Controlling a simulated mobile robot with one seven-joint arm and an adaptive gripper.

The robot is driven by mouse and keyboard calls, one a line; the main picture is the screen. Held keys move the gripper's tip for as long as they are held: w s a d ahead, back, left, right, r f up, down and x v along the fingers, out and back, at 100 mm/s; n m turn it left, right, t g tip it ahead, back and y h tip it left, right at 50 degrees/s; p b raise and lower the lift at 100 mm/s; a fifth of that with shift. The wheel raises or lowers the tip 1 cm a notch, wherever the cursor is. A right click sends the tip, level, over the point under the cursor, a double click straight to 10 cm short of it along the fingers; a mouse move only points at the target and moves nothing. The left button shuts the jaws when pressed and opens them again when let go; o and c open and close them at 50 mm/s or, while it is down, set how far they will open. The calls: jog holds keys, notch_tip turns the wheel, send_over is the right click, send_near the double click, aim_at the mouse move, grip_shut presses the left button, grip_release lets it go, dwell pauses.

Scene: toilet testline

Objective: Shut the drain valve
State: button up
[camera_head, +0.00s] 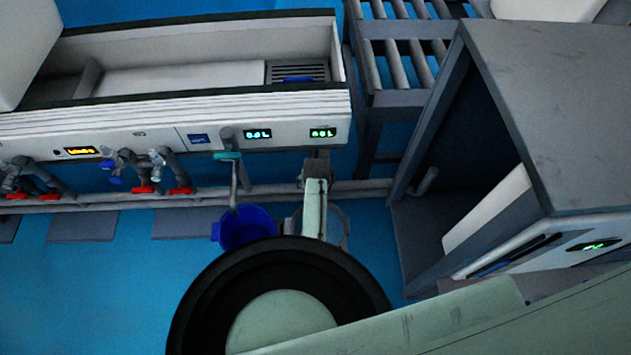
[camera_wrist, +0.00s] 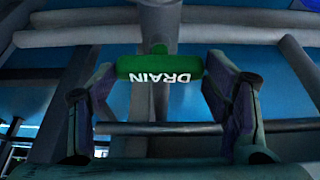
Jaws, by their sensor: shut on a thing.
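The drain valve's green handle (camera_wrist: 160,67), marked DRAIN, lies crosswise in front of a grey vertical pipe in the wrist view. The lettering is upside down. My gripper (camera_wrist: 160,74) has one dark finger at each end of the handle and is shut on it. In the head view my arm reaches to the pipework below the right end of the white test bench (camera_head: 250,105). I cannot make out the handle there behind my arm.
A tap with a teal handle (camera_head: 227,156) stands to the left, its spout over a blue bucket (camera_head: 247,222). Several red-handled valves (camera_head: 145,189) line the pipe further left. A grey cabinet (camera_head: 560,110) stands close on the right, with a roller conveyor (camera_head: 415,50) behind.

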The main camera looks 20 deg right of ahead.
jog(key=o, duration=1.2)
jog(key=shift+c, duration=0.2)
jog(key=d+v, duration=0.1)
jog(key=v, duration=1.1)
jog(key=shift+a, duration=0.45)
